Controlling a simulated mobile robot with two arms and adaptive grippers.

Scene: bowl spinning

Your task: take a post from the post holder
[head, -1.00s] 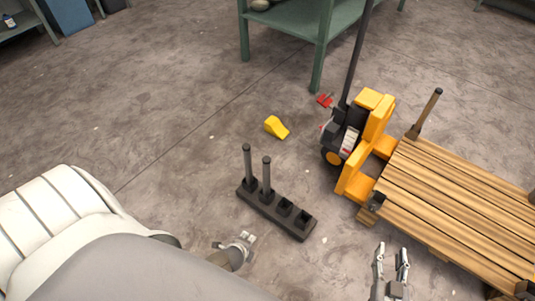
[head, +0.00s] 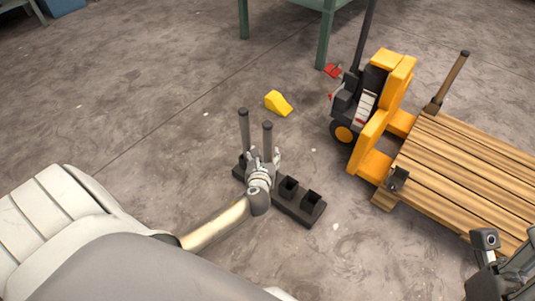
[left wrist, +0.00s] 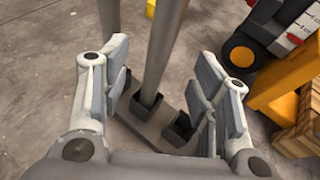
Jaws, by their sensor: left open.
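The dark post holder (head: 297,209) stands on the floor with a row of square sockets. Two grey posts stand upright in it, the left post (head: 244,130) and the right post (head: 267,140); the sockets at its right end are empty. My left gripper (head: 263,158) is open at the right post. In the left wrist view the right post (left wrist: 163,45) rises between the two spread fingers (left wrist: 162,85), with gaps on both sides. The left post (left wrist: 109,14) is outside, partly behind the left finger. My right gripper (head: 508,268) is partly cut off at the lower right.
A yellow pallet jack (head: 372,125) stands right of the holder, by a wooden pallet (head: 475,165) with a post (head: 452,78) at its corner. A yellow wedge (head: 278,103) lies behind the holder. The floor left of the holder is clear.

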